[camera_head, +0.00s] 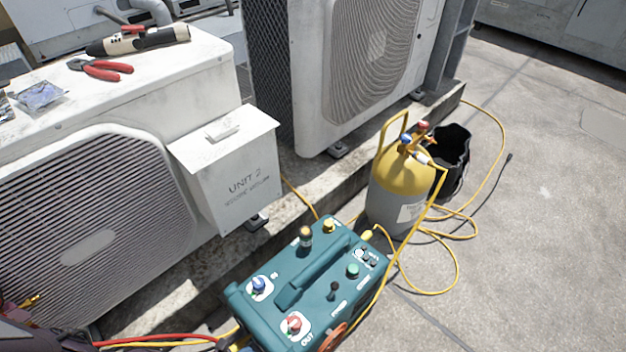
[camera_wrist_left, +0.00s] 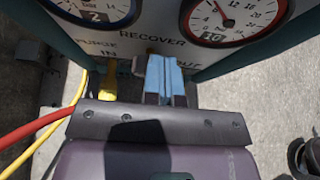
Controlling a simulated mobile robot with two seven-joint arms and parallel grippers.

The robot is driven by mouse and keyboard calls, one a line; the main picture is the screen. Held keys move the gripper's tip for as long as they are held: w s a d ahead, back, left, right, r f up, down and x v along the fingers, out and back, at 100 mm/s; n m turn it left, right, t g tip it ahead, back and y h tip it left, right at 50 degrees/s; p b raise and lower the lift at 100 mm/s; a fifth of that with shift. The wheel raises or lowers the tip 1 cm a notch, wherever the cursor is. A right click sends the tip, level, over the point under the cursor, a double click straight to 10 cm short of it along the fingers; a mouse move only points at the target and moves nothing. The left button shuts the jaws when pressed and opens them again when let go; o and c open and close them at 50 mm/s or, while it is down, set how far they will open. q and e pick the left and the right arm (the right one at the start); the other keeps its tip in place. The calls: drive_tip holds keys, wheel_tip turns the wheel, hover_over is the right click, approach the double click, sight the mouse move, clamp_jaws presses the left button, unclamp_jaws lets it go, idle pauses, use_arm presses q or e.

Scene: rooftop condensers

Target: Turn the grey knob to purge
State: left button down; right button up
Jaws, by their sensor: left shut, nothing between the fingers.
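The teal recovery machine (camera_head: 275,268) stands on the roof floor in the head view. Its front panel (camera_wrist_left: 150,18), marked PURGE, RECOVER, IN and OUT, fills the top of the left wrist view. My left gripper (camera_wrist_left: 165,78) is shut, its blue fingers pointing at the panel just below RECOVER. A small grey piece (camera_wrist_left: 138,66) shows just left of the fingers, perhaps part of the grey knob; the rest is hidden behind them. I cannot tell whether they touch it or where the knob points. My right gripper is not in view.
Two gauges (camera_wrist_left: 232,18) flank the lettering. Red and yellow hoses (camera_wrist_left: 35,128) run at the left of the wrist view. The machine's top has blue and red knobs (camera_head: 293,324). A yellow-grey cylinder (camera_head: 397,195) stands behind it; condenser units (camera_head: 90,215) line the left. Open floor lies right.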

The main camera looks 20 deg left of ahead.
use_arm(q)
drive_tip(key=shift+w, duration=0.25)
idle(0.3)
drive_tip(key=shift+w+a+r, duration=0.1)
drive_tip(key=shift+w+a, duration=0.05)
drive_tip(key=shift+w, duration=0.05)
drive_tip(key=shift+w+a, duration=0.35)
drive_tip(key=shift+a, duration=0.4)
drive_tip(key=shift+w+r, duration=0.1)
drive_tip(key=shift+r, duration=0.05)
drive_tip(key=s+a, duration=0.2)
drive_tip(key=s, duration=0.4)
drive_tip(key=shift+s, duration=0.15)
idle(0.6)
